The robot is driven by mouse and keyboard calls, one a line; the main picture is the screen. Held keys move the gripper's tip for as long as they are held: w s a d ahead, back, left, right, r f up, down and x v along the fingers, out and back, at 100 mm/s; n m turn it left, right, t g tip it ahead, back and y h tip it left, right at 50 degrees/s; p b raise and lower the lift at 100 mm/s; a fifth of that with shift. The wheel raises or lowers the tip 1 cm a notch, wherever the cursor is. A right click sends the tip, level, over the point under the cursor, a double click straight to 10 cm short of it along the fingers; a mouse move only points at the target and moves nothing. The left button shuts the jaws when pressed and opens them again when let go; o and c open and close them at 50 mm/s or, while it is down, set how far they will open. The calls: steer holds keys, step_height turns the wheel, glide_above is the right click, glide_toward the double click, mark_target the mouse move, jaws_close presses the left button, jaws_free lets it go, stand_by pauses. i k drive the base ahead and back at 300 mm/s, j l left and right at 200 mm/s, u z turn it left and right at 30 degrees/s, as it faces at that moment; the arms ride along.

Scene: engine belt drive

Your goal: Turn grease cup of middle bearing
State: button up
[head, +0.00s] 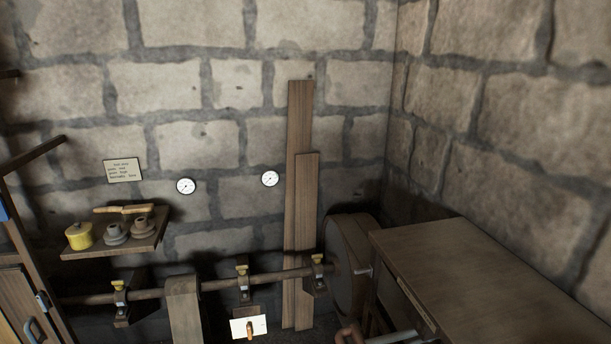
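A long horizontal shaft (210,285) runs along the wall through three bearings, each topped by a small yellow grease cup. The middle bearing (244,290) carries the middle grease cup (241,268), upright on its top. The left grease cup (118,284) and the right grease cup (318,257) sit on their own bearings. How far any cup is turned is too small to tell. My gripper cannot be made out in the head view.
A wooden pulley (182,305) sits on the shaft left of the middle bearing; a large wheel (347,265) is at its right end. A white card (262,325) is below the middle bearing. Planks (300,120) lean behind the shaft. A wooden bench (470,275) fills the right.

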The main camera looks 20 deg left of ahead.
mark_target(242, 269)
steer(key=u, duration=1.4)
